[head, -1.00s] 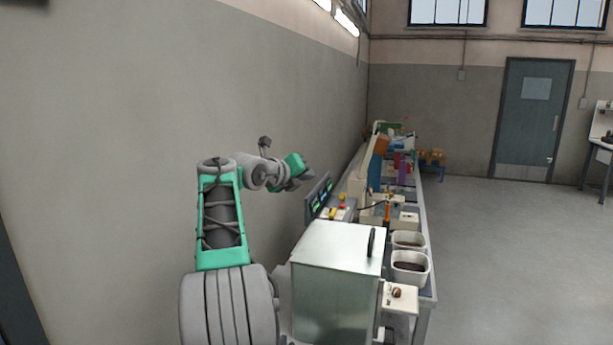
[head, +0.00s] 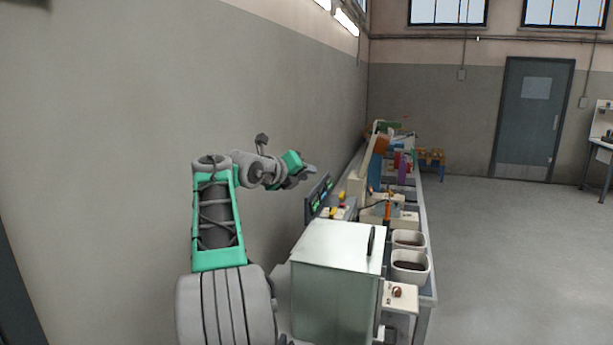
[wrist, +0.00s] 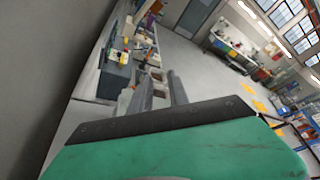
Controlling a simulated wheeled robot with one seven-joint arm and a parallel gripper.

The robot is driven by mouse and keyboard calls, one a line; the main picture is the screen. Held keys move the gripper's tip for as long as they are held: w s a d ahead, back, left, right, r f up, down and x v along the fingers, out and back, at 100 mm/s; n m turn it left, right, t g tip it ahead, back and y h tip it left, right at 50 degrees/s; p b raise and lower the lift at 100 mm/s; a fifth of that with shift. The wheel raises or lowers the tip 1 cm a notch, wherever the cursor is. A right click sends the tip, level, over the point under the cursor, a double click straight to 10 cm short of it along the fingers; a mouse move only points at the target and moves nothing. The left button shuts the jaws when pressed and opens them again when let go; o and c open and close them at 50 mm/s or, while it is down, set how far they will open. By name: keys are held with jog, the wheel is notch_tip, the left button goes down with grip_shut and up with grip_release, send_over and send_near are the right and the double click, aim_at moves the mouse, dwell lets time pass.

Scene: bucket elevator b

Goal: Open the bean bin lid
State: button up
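A pale metal bin (head: 325,295) stands at the near end of the bench, and I take it as the bean bin. Its flat lid (head: 330,245) is down, with a dark bar handle (head: 371,241) near its right edge. My gripper (head: 314,170) is in the air by the wall, above and behind the bin, apart from it and touching nothing. In the wrist view, the two grey fingers of my gripper (wrist: 163,85) stand apart with nothing between them. The bin cannot be made out in the wrist view.
Two white tubs of dark contents, a nearer one (head: 410,266) and a farther one (head: 408,240), stand right of the bin. Small dark screens (head: 319,195) stand behind it, below my gripper. The wall is close on the left; open floor (head: 500,250) lies right.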

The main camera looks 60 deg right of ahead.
jog(key=b+v, duration=0.2)
jog(key=v, duration=0.4)
jog(key=shift+a, duration=0.45)
jog(key=shift+o, duration=0.5)
